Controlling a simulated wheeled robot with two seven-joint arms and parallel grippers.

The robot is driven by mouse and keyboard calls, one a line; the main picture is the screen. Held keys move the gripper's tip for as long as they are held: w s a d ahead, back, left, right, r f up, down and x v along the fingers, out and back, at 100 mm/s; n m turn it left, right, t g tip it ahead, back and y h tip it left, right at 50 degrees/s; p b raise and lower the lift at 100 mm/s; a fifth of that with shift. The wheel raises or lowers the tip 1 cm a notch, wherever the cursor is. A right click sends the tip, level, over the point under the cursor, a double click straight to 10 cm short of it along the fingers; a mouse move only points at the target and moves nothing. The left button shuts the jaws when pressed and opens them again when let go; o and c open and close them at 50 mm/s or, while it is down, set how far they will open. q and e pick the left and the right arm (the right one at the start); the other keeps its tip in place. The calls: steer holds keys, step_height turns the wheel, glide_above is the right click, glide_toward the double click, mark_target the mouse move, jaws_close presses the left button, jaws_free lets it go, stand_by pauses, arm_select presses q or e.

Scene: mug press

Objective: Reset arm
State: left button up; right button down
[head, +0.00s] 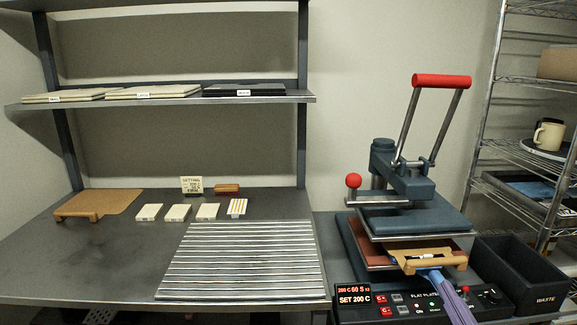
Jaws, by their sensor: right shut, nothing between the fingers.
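My right gripper (431,274) comes up from the bottom right on a purple arm and is shut with nothing in it. Its tips are just below a tan wooden handle (437,263) on a board at the front of the press; I cannot tell whether they touch. The flat press (415,218) has its red lever bar (441,81) raised. The board lies between the upper plate and the base, partly hidden. The press panel (353,294) reads SET 200 C. My left gripper does not show.
A black waste bin (519,275) stands right of the press. A slatted metal rack (240,262) lies on the table, with several small pale blocks (178,213) behind it. A tan handled board (98,203) lies at left. A wire shelf with a mug (549,134) stands at right.

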steer(key=s+a+f+m+g, duration=0.25)
steer(key=s+a+f, duration=0.2)
steer(key=f, duration=0.45)
steer(key=s+a+f+m+g, duration=0.25)
steer(key=s+f, duration=0.25)
steer(key=f, duration=0.4)
steer(key=s+a+f+m+g+y, duration=0.1)
steer(key=s+a+f+g, duration=0.2)
steer(key=s+f, duration=0.3)
steer(key=s+a+f+m+g+y, duration=0.1)
steer(key=s+a+f+m+g, duration=0.1)
steer(key=s+a+f, duration=0.3)
steer(key=s+f+g, duration=0.1)
steer(key=s, duration=0.3)
steer(key=shift+a+f+m, duration=0.2)
steer(key=shift+a+m, duration=0.1)
